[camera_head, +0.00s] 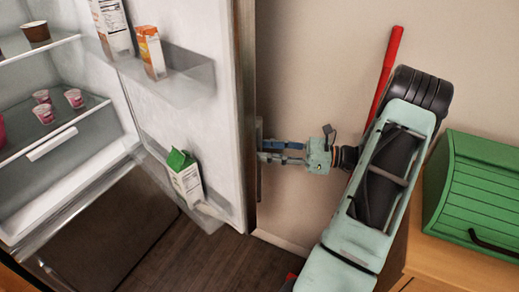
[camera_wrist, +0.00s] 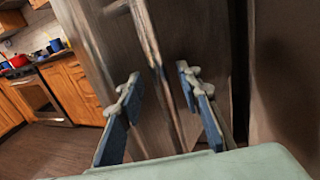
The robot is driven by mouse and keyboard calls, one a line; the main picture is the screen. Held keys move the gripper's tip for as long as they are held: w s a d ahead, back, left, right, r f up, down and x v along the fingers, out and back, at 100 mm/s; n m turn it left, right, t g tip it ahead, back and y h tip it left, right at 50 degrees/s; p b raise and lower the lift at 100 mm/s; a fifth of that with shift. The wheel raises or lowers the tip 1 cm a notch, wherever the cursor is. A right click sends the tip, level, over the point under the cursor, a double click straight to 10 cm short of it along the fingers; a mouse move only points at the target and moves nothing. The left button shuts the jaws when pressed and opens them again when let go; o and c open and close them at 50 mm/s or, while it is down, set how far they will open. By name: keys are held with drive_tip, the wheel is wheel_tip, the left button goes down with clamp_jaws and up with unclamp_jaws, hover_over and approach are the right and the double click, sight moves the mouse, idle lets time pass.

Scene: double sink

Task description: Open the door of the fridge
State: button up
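The fridge door (camera_head: 226,60) stands wide open in the head view, its inner side with shelves facing left and its edge toward me. My gripper (camera_head: 264,151) is at the outer face of the door, beside the handle side. In the wrist view, the door's long bar handle (camera_wrist: 148,38) runs between the two blue-padded fingers of my gripper (camera_wrist: 160,88). The fingers are spread, with visible gaps on both sides of the bar. Whether a fingertip touches the bar or door is unclear.
The open fridge interior (camera_head: 75,139) holds several small cups. Cartons (camera_head: 185,178) stand on the door shelves. A beige wall is behind my arm, with a green bread box (camera_head: 482,190) on a wooden counter at right. Dark floor (camera_head: 180,262) lies below the door.

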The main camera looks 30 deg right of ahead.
drive_tip(key=v, duration=0.9)
drive_tip(key=shift+c, duration=0.3)
